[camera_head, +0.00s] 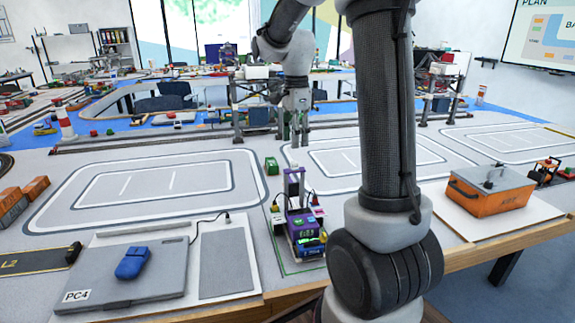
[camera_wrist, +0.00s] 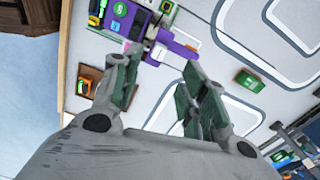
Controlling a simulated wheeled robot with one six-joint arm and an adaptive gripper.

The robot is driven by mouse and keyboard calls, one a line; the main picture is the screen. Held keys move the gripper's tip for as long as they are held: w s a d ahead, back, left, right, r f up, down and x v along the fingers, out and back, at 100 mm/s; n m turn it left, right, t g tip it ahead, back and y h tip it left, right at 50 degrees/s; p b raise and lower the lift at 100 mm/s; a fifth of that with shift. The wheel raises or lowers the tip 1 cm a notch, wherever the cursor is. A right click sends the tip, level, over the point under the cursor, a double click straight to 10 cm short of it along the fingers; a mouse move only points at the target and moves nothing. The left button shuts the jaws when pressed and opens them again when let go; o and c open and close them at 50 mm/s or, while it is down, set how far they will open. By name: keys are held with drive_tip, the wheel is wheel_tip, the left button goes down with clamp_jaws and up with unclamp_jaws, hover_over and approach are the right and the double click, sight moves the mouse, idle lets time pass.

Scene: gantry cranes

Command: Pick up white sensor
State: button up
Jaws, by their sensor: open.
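I cannot single out a white sensor with certainty in either view. A purple device (camera_head: 305,232) with a green screen and an upright purple post stands on the table in the head view. Small parts with white bases sit on its two sides, a yellow-topped one (camera_head: 277,211) on the left and a pink-topped one (camera_head: 317,208) on the right. My gripper (camera_head: 293,138) hangs beyond the device in the head view. In the wrist view my gripper (camera_wrist: 162,60) has its fingers apart with nothing held between them. The purple device (camera_wrist: 178,46) shows beyond the fingertips, partly covered.
A green block (camera_head: 271,166) lies behind the device. An orange toolbox (camera_head: 492,190) stands on a white board at right. Gantry frames (camera_head: 240,108) stand behind. White-outlined table areas are clear.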

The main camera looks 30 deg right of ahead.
sight(295, 162)
drive_tip(key=shift+s+f+m, duration=0.1)
drive_tip(key=shift+m, duration=0.7)
drive_tip(key=shift+f, duration=0.3)
wheel_tip(295, 162, down, 7)
drive_tip(key=shift+a+f, duration=0.1)
clamp_jaws()
